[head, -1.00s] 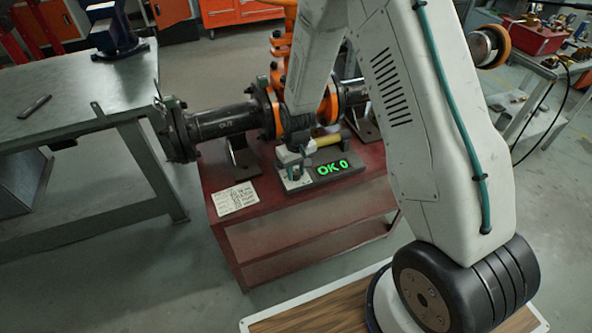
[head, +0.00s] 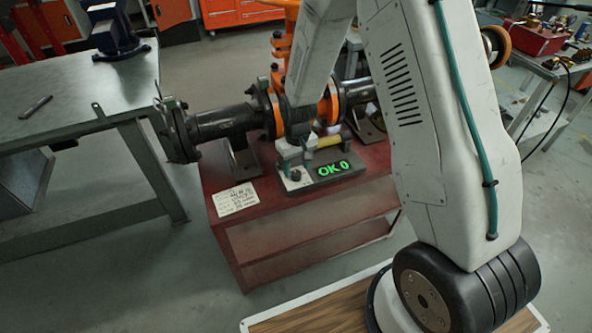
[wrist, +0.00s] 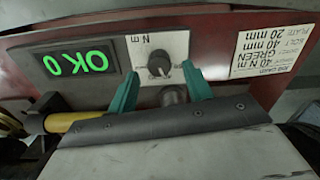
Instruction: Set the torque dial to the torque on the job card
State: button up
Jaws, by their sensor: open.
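The torque dial (wrist: 159,66) is a small dark knob with a pointer on a white panel marked N m. In the wrist view my gripper (wrist: 160,71) has its teal fingers apart, one on each side of the dial; I cannot tell whether they touch it. In the head view my gripper (head: 297,160) is over the white panel, partly hidden by the arm. The display (wrist: 78,64) beside the dial reads OK 0 in green, also in the head view (head: 333,169). The job card (wrist: 270,48) shows 40 N m, GREEN, 40 mm and PLATE 20 mm.
The red bench (head: 300,216) carries the dial unit, card and a flanged pipe (head: 225,122) with an orange valve behind my gripper. A yellow-handled tool (wrist: 60,122) lies close to the fingers. A grey table (head: 75,95) stands at left.

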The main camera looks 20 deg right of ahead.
aim_at(297, 172)
notch_tip(297, 172, up, 5)
jog(key=shift+r, duration=0.1)
dwell(0.5)
jog(key=s+d+r+m+t, duration=0.1)
jog(key=s+d+r, duration=0.2)
jog(key=s+r, duration=2.6)
jog(key=shift+s+r+m, duration=0.15)
jog(key=shift+s+m, duration=0.25)
jog(key=shift+s, duration=0.25)
